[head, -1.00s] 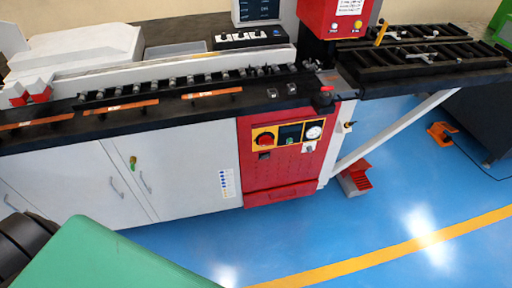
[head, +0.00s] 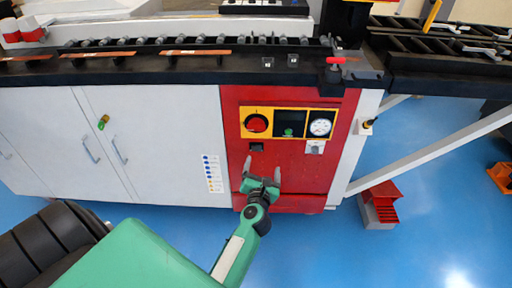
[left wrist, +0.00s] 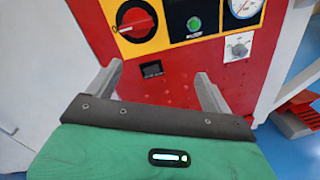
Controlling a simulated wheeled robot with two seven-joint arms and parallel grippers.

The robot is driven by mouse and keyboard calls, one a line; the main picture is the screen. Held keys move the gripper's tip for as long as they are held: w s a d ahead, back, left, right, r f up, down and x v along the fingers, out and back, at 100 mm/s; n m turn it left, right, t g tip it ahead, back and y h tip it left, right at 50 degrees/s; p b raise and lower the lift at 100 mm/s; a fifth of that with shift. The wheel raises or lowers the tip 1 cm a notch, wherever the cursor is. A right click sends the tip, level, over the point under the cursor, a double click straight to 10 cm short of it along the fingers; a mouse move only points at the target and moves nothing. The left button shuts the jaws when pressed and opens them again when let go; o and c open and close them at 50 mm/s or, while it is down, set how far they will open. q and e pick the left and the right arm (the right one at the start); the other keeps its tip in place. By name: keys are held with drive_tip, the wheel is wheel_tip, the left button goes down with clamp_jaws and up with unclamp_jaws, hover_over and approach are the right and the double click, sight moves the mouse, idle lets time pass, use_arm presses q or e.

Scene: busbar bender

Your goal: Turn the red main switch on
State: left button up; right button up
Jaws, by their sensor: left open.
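The red main switch (head: 256,123) is a round red knob on a yellow plate, at the upper left of the red control panel. It also shows in the left wrist view (left wrist: 136,20), at the top, with its handle lying roughly sideways. My left gripper (head: 263,165) is open and empty in front of the red panel, below the switch and apart from it. In the left wrist view its two fingers (left wrist: 157,75) point up toward the panel, with the switch beyond the left finger. My right gripper is not in view.
Beside the switch are a green button (head: 288,132) and a round gauge (head: 320,126). A grey knob (head: 314,147) sits below the gauge. White cabinet doors (head: 130,140) stand to the left. The black bench edge (head: 150,70) overhangs above. A red step (head: 380,203) stands on the blue floor.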

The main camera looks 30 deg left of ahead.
sight(256, 130)
use_arm(q)
drive_tip(key=w+a+r+n+b, duration=0.1)
drive_tip(key=w+a+n, duration=0.1)
drive_tip(key=w+a, duration=0.1)
drive_tip(key=w+a+r+n+y+b, duration=0.1)
drive_tip(key=w+a, duration=0.2)
drive_tip(key=w, duration=0.1)
drive_tip(key=w+a+r+n, duration=0.1)
drive_tip(key=w+a+n, duration=0.1)
drive_tip(key=w+a, duration=0.1)
drive_tip(key=shift+w+a+r+n+y+b, duration=0.1)
drive_tip(key=shift+w+a+n+y+b, duration=0.2)
drive_tip(key=shift+w+a+b, duration=0.1)
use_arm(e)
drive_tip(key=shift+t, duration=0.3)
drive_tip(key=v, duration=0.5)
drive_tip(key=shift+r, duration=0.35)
use_arm(q)
drive_tip(key=shift+c, duration=0.2)
drive_tip(key=c, duration=0.9)
drive_tip(key=shift+c, duration=0.2)
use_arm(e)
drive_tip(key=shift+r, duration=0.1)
